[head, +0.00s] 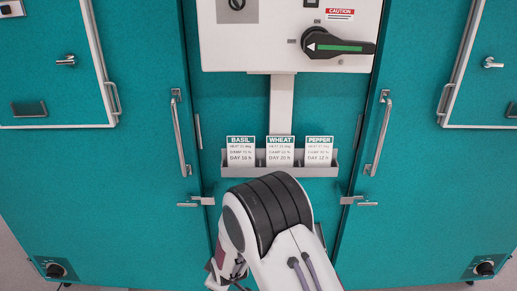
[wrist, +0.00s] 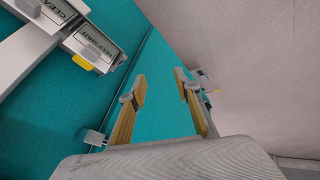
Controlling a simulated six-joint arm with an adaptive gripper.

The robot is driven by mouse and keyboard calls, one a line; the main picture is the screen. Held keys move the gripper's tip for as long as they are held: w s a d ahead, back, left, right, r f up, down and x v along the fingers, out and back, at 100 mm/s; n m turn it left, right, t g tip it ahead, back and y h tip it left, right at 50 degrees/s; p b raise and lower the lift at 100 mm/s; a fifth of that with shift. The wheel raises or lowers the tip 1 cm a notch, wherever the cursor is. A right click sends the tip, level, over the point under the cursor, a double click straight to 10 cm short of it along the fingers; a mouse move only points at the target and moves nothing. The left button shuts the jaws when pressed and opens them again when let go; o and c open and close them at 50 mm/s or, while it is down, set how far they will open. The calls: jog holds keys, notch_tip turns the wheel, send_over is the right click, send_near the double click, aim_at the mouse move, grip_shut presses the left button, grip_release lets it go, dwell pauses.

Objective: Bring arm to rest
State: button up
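My arm shows in the head view, bent in front of the middle of the teal chambers, with its black-ringed joint just below the card rack. My gripper (wrist: 160,88) shows in the wrist view with its two yellowish fingers apart and nothing between them. It faces a teal panel edge (wrist: 165,60) and a pale floor or wall. In the head view the gripper is mostly hidden behind the arm, at the lower left of the joint.
A rack (head: 235,165) holds cards for basil (head: 241,151), wheat (head: 280,151) and pepper (head: 319,151). Door handles (head: 180,135) and (head: 379,135) stand either side. A black rotary switch (head: 325,45) sits above. Labelled holders (wrist: 95,45) show in the wrist view's upper left.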

jog(key=s+d+r+m+h, duration=0.1)
jog(key=s+d+r+m, duration=0.5)
jog(key=s+d+r, duration=0.9)
jog(key=s+d+r+m+h, duration=0.1)
jog(key=s+d+r+m, duration=0.6)
jog(key=s+d+r, duration=0.8)
notch_tip(320, 180, up, 6)
jog(key=shift+s+f+h, duration=0.1)
jog(key=shift+s+h, duration=0.3)
jog(key=shift+s, duration=0.15)
jog(key=shift+o, duration=0.4)
jog(key=shift+f, duration=0.1)
